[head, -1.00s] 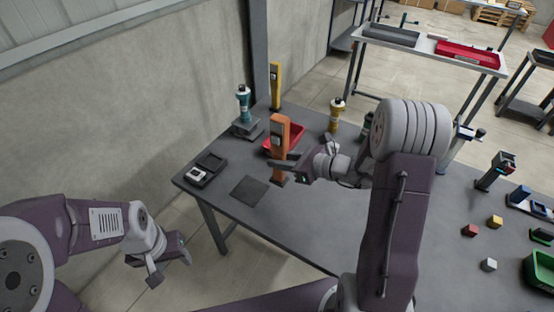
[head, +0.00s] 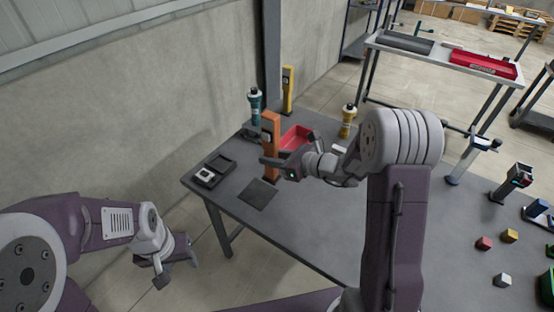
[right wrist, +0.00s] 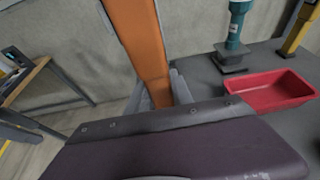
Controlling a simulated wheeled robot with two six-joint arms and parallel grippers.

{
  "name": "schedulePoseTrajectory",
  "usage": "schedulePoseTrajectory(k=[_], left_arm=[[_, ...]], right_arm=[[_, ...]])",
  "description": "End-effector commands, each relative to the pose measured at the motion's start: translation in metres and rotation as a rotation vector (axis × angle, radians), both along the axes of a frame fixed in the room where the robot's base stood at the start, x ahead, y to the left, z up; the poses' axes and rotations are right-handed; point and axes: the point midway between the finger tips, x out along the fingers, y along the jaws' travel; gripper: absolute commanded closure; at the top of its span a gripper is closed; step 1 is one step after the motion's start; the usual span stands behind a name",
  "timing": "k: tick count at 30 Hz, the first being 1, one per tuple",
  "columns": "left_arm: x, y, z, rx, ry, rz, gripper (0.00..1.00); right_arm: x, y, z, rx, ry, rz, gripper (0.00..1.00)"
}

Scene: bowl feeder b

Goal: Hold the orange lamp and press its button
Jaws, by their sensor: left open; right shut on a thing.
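The orange lamp (head: 270,134) stands roughly upright above the near left part of the table in the head view. My right gripper (head: 272,163) is shut on its lower part, with a finger on each side. In the right wrist view the orange lamp (right wrist: 143,45) rises between the fingers, slightly tilted in the picture, with its top out of frame. I cannot make out the button, nor whether the base touches the table. My left gripper (head: 176,268) is open and empty, low at the left, in front of the table and away from the lamp.
A dark square pad (head: 258,194) and a black tray with a white item (head: 212,172) lie nearby. A red bin (head: 298,137), a teal lamp (head: 255,105), a yellow lamp (head: 288,90) and a yellow-topped bottle-like device (head: 347,120) stand behind. Small cubes (head: 484,243) lie right.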

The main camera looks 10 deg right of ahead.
Motion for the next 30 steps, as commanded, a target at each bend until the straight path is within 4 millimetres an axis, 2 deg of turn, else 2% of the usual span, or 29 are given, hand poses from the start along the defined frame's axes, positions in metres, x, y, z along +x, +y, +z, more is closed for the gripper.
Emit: schedulePoseTrajectory(k=[30], left_arm=[[0.000,0.000,-0.011,0.000,0.000,0.000,0.49]], right_arm=[[0.034,0.047,0.000,0.001,-0.001,0.000,1.00]])
